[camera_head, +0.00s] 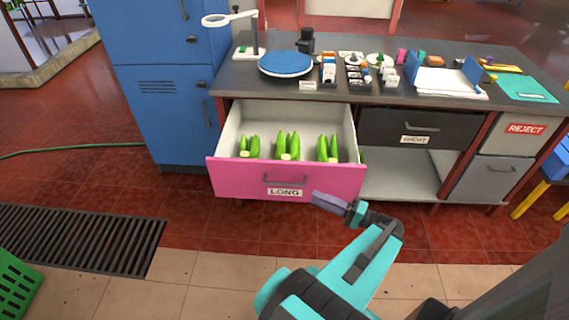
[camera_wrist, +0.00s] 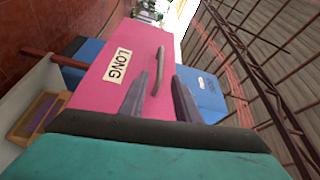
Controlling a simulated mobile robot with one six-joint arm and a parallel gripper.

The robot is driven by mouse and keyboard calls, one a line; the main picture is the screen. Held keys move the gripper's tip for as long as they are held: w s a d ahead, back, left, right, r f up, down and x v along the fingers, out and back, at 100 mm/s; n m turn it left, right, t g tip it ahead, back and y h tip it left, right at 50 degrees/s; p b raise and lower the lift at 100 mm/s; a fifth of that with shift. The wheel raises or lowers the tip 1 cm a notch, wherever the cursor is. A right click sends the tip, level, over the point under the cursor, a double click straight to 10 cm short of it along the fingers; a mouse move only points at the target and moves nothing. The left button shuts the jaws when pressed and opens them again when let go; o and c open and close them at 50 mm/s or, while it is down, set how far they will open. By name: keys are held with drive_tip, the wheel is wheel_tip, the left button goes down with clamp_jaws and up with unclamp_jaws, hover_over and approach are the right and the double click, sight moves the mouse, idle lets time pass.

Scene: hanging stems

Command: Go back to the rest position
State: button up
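The pink drawer labelled LONG (camera_head: 235,180) is pulled out from the workbench and holds three bunches of green stems (camera_head: 289,145). Its handle (camera_head: 284,180) is clear of my gripper in the head view. My gripper (camera_head: 318,200) is just in front of the drawer's lower right front, right of the LONG label. In the wrist view my gripper (camera_wrist: 159,97) shows two dark fingers with a gap between them and nothing held. The pink drawer front (camera_wrist: 100,85) and its handle (camera_wrist: 158,70) lie beyond the fingertips. Whether a finger touches the drawer cannot be told.
The workbench (camera_head: 235,82) carries a blue round plate (camera_head: 285,63), a magnifier lamp (camera_head: 216,20) and small containers. A closed dark drawer labelled SHORT (camera_head: 380,125) is on the right. A blue cabinet (camera_head: 165,90) stands left. The floor in front is open, with a grate (camera_head: 80,240).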

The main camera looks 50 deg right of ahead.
sight(284, 183)
drive_tip(key=shift+w, duration=0.1)
drive_tip(key=p+x, duration=0.2)
drive_tip(key=x, duration=0.6)
drive_tip(key=shift+w, duration=0.4)
drive_tip(key=shift+s+a+r, duration=0.1)
drive_tip(key=shift+a, duration=0.05)
idle(0.4)
drive_tip(key=shift+p+x, duration=0.6)
drive_tip(key=shift+x, duration=1.3)
drive_tip(key=shift+w+a, duration=0.15)
drive_tip(key=shift+w, duration=0.4)
idle(0.5)
drive_tip(key=shift+a, duration=0.15)
idle(0.4)
